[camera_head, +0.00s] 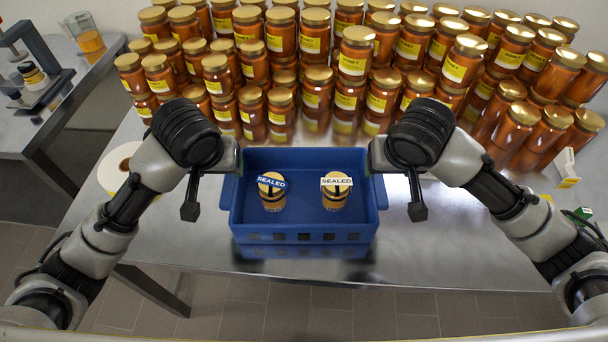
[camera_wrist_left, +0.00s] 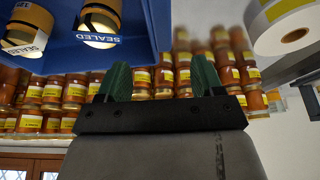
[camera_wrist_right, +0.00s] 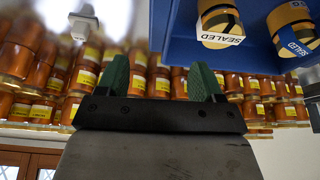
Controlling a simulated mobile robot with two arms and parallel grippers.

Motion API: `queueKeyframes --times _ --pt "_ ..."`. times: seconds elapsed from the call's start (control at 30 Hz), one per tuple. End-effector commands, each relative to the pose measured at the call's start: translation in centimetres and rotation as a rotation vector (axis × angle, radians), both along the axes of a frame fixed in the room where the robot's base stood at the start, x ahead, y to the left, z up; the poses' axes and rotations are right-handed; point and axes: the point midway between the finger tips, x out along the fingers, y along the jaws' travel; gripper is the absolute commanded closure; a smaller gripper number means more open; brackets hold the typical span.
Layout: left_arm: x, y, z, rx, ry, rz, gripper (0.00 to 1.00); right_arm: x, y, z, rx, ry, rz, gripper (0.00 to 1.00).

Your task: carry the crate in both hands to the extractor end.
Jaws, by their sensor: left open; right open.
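A blue crate (camera_head: 305,238) stands on the steel table in front of me, with two sealed jars inside, a left jar (camera_head: 271,198) and a right jar (camera_head: 336,198). Both carry "SEALED" labels. My left gripper (camera_head: 232,160) is at the crate's left side near the rim. In the left wrist view its green fingers (camera_wrist_left: 161,80) are apart with nothing between them. My right gripper (camera_head: 374,160) is at the crate's right side near the rim. In the right wrist view its fingers (camera_wrist_right: 161,78) are apart and empty. Contact with the crate cannot be told.
Many stacked honey jars (camera_head: 355,62) fill the back of the steel table (camera_head: 440,262). A white roll (camera_head: 118,168) lies left of the crate. A small white device (camera_head: 566,165) stands at the right. A side table (camera_head: 28,125) with a press is at the left.

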Motion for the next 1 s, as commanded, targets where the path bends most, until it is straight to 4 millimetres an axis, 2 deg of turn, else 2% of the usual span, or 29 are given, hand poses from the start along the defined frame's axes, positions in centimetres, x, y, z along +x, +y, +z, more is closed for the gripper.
queueKeyframes --times 0.3,0.43,0.8,1.0 --pt "0.0 0.0 -0.1 0.000 0.001 0.000 0.33 0.0 0.0 -0.1 0.000 0.001 0.000 0.33" --pt "0.4 0.0 -1.0 0.000 0.003 0.001 0.33 0.3 0.0 -1.0 0.000 0.004 0.000 0.33" --pt "2.7 0.0 -6.9 0.001 0.004 0.001 0.33 2.7 0.0 -6.9 -0.001 0.004 0.000 0.33" --pt "3.7 0.0 -9.2 0.000 0.002 0.001 0.33 3.7 0.0 -9.2 0.000 0.002 0.001 0.33"
